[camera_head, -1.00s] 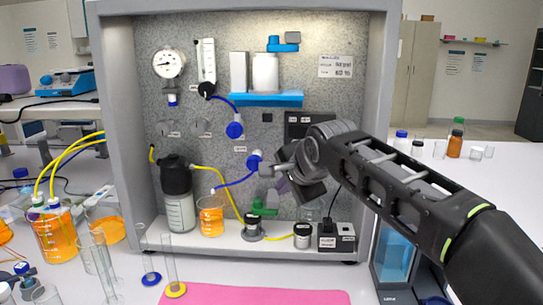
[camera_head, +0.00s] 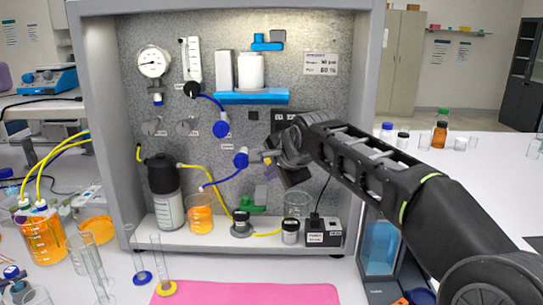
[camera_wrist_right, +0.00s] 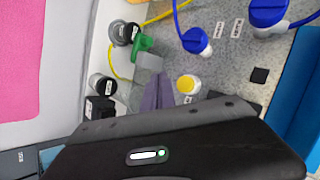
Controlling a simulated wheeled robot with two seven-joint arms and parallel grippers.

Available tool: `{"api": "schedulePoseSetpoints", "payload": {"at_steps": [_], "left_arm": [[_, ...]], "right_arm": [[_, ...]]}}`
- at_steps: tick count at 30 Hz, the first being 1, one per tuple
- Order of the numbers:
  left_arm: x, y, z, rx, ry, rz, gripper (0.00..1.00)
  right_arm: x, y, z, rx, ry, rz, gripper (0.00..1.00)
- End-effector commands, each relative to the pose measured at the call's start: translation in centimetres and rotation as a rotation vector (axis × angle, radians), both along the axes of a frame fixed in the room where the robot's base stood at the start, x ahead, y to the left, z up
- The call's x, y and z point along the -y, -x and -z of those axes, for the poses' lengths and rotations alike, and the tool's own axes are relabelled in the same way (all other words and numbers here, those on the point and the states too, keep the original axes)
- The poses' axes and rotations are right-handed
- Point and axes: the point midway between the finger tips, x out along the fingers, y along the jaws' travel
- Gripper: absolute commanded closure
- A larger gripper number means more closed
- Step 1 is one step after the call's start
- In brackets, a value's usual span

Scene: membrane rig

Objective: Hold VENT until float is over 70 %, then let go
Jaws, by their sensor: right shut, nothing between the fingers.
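My right gripper (camera_head: 268,172) is in front of the rig's back panel, right of a blue valve (camera_head: 241,158). Its purple-grey fingers (camera_wrist_right: 159,80) are shut and empty in the right wrist view. A yellow-topped white knob (camera_wrist_right: 187,84) is just right of the fingertips; I cannot tell whether they touch. I cannot read which control is marked VENT. The flow tube (camera_head: 193,60) stands at the panel's upper left; its float is too small to read. A placard (camera_head: 320,64) shows small text with a percent figure, seemingly 60 %. My left gripper is out of view.
A green valve (camera_wrist_right: 140,45) is close to the fingertips. A black-topped bottle (camera_head: 166,190), an orange beaker (camera_head: 200,213) and a black box (camera_head: 322,232) stand on the rig's ledge.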

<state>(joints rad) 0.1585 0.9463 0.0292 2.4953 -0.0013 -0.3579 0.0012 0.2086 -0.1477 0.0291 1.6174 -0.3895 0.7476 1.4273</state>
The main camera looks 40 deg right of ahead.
Motion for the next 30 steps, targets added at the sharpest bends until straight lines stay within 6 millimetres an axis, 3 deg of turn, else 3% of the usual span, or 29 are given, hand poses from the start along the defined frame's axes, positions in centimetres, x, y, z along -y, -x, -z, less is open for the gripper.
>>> {"api": "schedulePoseSetpoints", "payload": {"at_steps": [3,12,30], "left_arm": [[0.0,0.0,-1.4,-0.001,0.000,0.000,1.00],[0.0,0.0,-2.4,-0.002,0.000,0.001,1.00],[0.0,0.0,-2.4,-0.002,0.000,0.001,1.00]], "right_arm": [[1.1,-1.3,-0.3,-0.003,0.001,0.002,1.00],[2.5,-3.2,-0.1,-0.001,0.001,0.002,1.00],[2.6,-3.3,0.0,0.000,0.001,0.001,1.00]]}}
